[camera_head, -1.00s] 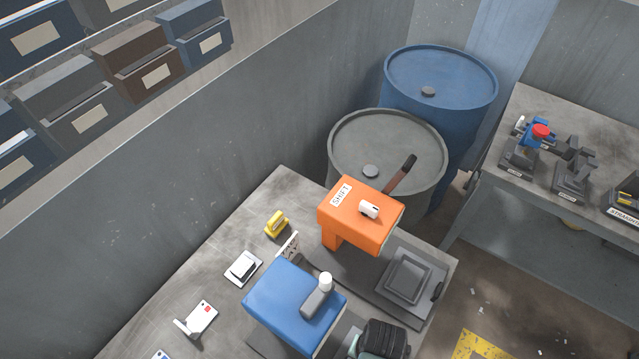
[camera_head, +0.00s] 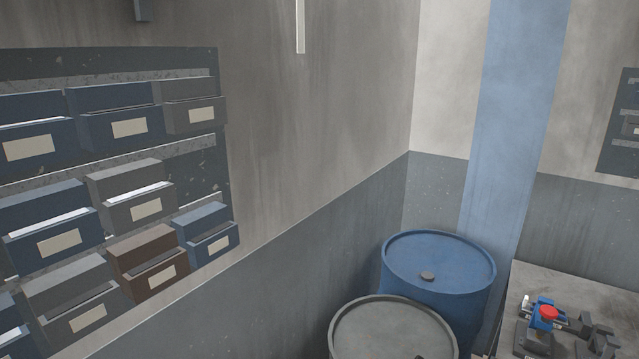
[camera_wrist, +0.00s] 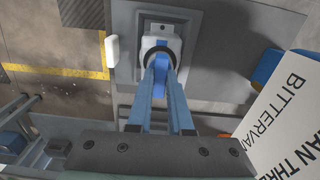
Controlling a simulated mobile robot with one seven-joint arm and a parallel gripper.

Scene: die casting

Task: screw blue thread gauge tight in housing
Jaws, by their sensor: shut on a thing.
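In the wrist view my gripper (camera_wrist: 161,66) reaches away from the camera, its two fingers coming together on a blue piece, seemingly the blue thread gauge (camera_wrist: 160,88). The fingertips and the gauge are at a dark round opening in a light housing (camera_wrist: 158,29). The fingers hide much of the gauge, and I cannot tell how deep it sits in the housing. My gripper, the gauge and the housing do not show in the head view.
In the wrist view a white printed sign (camera_wrist: 285,120) is at the right, and a white block (camera_wrist: 112,50) is left of the housing. The head view shows a blue drum (camera_head: 440,270), a grey drum (camera_head: 390,335), wall bins (camera_head: 130,128) and a right-hand bench (camera_head: 590,295).

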